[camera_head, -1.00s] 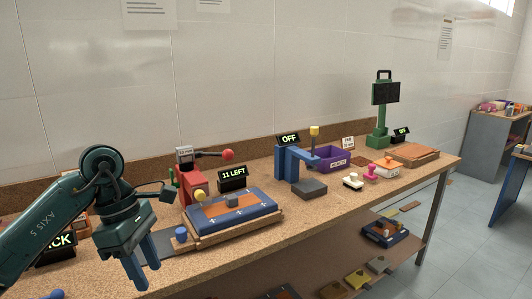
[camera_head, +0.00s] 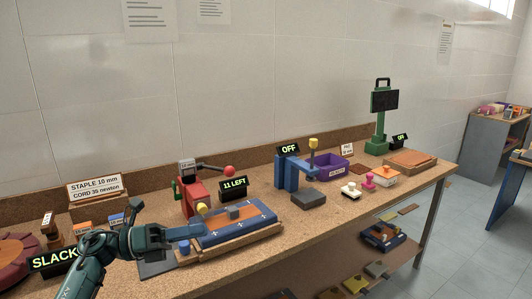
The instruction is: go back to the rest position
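My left gripper (camera_head: 198,231) comes in from the lower left, low over the bench. Its blue fingers point right, toward the left side of a blue padded board (camera_head: 240,221) on a wooden base. One finger hides the other from this side, so the gap between them does not show. I see nothing clearly held. I cannot tell whether the fingers touch the board or only overlap it in the picture. My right gripper is out of view.
A red lever press (camera_head: 192,196) and an "11 LEFT" display (camera_head: 234,188) stand behind the board. A blue press (camera_head: 288,172), a purple bin (camera_head: 331,168) and stamps stand to the right. A "SLACK" display (camera_head: 55,258) is left of my arm. The bench front is clear.

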